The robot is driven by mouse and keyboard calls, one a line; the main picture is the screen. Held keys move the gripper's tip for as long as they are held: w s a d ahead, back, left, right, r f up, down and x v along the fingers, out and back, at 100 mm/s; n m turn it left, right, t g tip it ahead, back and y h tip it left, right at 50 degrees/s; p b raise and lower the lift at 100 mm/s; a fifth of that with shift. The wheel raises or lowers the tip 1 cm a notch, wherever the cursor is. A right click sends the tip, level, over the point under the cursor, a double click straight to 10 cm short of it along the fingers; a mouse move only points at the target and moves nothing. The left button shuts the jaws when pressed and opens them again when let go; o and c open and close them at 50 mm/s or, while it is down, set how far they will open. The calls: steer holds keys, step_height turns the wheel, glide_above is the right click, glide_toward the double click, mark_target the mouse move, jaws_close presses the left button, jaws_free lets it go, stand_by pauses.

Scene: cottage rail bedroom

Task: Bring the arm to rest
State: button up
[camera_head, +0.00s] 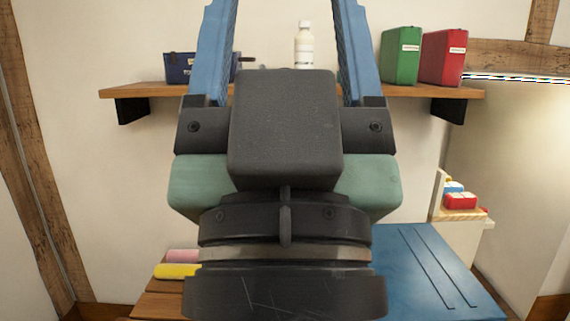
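My gripper (284,10) fills the middle of the head view, close to the camera, its two blue fingers pointing up. The fingers stand wide apart, and no held thing shows between them. The tips reach the top edge of the picture and may be cut off. My gripper's dark body hides the middle of the scene. The task names no object.
Below are a blue surface (425,270), a yellow roll (177,271) and a pink roll (182,256).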

step_height(320, 180, up, 32)
steer(key=p, duration=3)
